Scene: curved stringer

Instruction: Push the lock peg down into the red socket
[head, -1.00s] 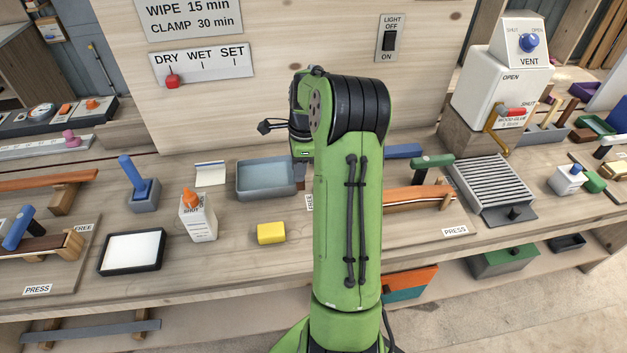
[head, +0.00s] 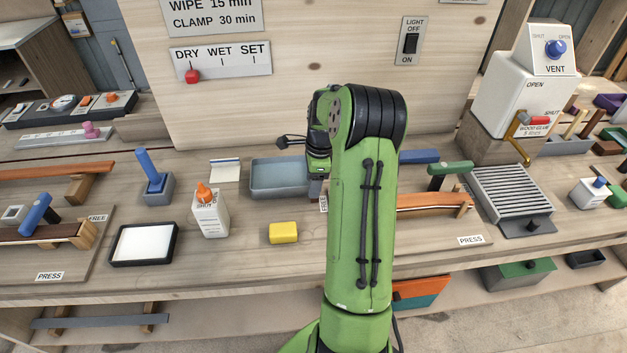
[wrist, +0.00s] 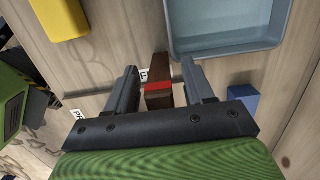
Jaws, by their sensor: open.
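My gripper (wrist: 159,68) is open in the wrist view, with its two grey fingers apart. A dark brown block (wrist: 158,66) lies between and below the fingers, and I see no contact. A red patch (wrist: 159,87) shows on its near end; I cannot tell whether this is the red socket. I cannot make out the lock peg with certainty. In the head view my green arm hides the gripper's fingers and the spot below them. A blue stick (head: 149,166) stands tilted in a grey block at the left.
A grey tray (head: 255,191) and a yellow block (head: 284,233) lie left of my arm. A blue block (head: 418,156), a green-handled lever (head: 450,168) and a ribbed grey plate (head: 508,192) lie right. A white bottle (head: 211,219) stands left. Bare bench shows at the front.

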